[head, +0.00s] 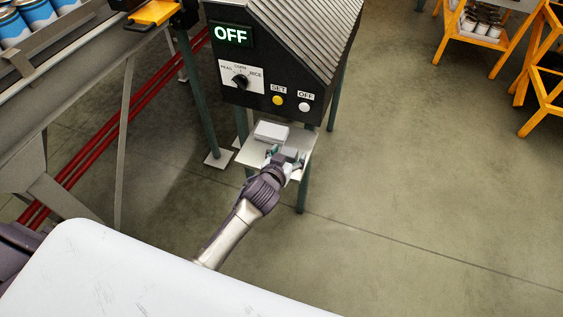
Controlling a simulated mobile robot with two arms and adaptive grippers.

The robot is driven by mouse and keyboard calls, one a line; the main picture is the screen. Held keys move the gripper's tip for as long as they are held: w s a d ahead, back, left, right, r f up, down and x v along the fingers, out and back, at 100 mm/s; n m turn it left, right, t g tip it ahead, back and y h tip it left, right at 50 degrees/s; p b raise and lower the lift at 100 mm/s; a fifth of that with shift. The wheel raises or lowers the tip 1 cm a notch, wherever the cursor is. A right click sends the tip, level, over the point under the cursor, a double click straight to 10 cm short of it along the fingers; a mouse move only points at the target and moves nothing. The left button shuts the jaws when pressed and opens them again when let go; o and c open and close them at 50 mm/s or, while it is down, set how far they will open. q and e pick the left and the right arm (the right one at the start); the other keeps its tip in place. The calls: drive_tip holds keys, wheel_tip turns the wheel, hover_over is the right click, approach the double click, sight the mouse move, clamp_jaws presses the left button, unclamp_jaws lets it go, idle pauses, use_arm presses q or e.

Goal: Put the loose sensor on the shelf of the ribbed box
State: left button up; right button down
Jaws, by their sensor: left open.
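The ribbed box (290,50) is dark, with a ribbed sloping top, a green "OFF" display, a dial and two buttons. Its pale shelf (247,155) sits low under the front, between the legs. A pale grey block (271,132) lies on the back of the shelf. My left gripper (286,154) is open over the front right of the shelf. A small darker grey block (290,152) shows between its fingertips, at or just above the shelf; I cannot tell for certain that it is the sensor. My right gripper is out of view.
A conveyor frame (75,75) with blue cans (38,14) and a yellow piece (153,13) stands at the left. Red pipes (110,127) run below it. Orange racks (480,36) stand at the top right. The floor right of the box is clear.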

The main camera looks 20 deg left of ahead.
use_arm(q)
drive_tip(key=v, duration=1.1)
drive_tip(key=shift+p, duration=0.35)
drive_tip(key=shift+s, duration=0.1)
drive_tip(key=s+a+f+m+g, duration=0.1)
drive_tip(key=s+f+g, duration=0.35)
drive_tip(key=f, duration=0.85)
drive_tip(key=s+a+f+m+g, duration=0.1)
drive_tip(key=s+f+g, duration=0.1)
drive_tip(key=s+f, duration=0.8)
drive_tip(key=s+a+f+g, duration=0.2)
drive_tip(key=s+f+g, duration=0.1)
drive_tip(key=s+f, duration=0.7)
drive_tip(key=s+a+f+g, duration=0.3)
drive_tip(key=s+f, duration=0.7)
drive_tip(key=s, duration=0.5)
